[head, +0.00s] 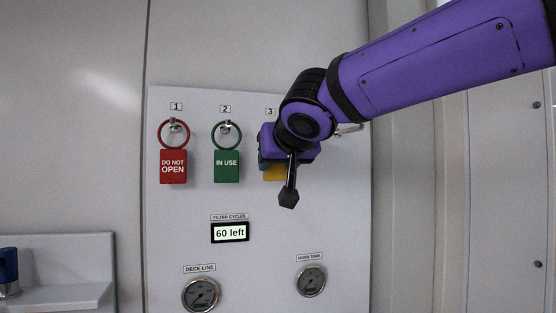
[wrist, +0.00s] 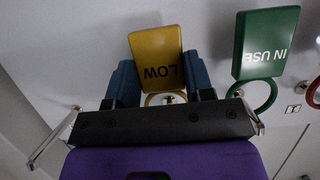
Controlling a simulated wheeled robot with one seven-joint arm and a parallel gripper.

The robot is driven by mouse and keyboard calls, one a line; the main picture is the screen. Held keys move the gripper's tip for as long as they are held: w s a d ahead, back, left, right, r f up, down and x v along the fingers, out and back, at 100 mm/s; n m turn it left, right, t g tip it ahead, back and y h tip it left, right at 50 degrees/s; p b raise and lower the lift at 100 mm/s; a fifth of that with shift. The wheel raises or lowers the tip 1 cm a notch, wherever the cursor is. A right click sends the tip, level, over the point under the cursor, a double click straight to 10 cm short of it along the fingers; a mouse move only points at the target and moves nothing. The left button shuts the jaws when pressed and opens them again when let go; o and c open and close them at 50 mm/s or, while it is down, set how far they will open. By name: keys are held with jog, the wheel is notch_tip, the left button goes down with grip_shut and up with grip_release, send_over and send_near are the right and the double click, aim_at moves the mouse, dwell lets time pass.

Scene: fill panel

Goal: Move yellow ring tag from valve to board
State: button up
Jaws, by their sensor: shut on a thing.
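The yellow ring tag (wrist: 156,58), marked LOW, is between the blue fingers of my gripper (wrist: 160,82) in the wrist view, where its lettering is upside down. Its ring (wrist: 152,99) is partly hidden behind my gripper's dark body. A small metal peg shows at the ring; I cannot tell whether the ring hangs on it. In the head view my gripper (head: 274,160) is at the board (head: 340,215) under label 3, and only the lower edge of the yellow tag (head: 275,173) shows below it. The valve cannot be made out for certain.
A red DO NOT OPEN tag (head: 173,167) hangs on hook 1 and a green IN USE tag (head: 226,166) on hook 2, close left of my gripper. Below are a display (head: 230,233) and two gauges (head: 201,295). A blue-topped fitting (head: 8,265) stands on a shelf at lower left.

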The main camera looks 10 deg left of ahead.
jog(key=o, duration=1)
jog(key=v, duration=1.1)
jog(key=d+f+m+g+h, duration=0.1)
jog(key=d+f+h, duration=0.1)
jog(key=d+f, duration=0.35)
jog(key=d+f+m+g+h, duration=0.1)
jog(key=d+f+h, duration=0.1)
jog(key=d, duration=0.7)
jog(key=d+f+m+h, duration=0.1)
jog(key=d+f, duration=0.2)
jog(key=d, duration=0.4)
jog(key=s+d+f+g, duration=0.1)
jog(key=s+d+f, duration=0.3)
jog(key=s+f, duration=0.1)
jog(key=s+d+f+m+g, duration=0.1)
jog(key=s+d+f+g, duration=0.1)
jog(key=s+d+f, duration=0.2)
jog(key=s+d+f+m+g+h, duration=0.1)
jog(key=s+d+f+g, duration=0.1)
jog(key=s+d+f, duration=0.3)
jog(key=shift+s+d+f, duration=0.1)
jog(key=shift+s+f, duration=0.3)
jog(key=shift+f, duration=0.45)
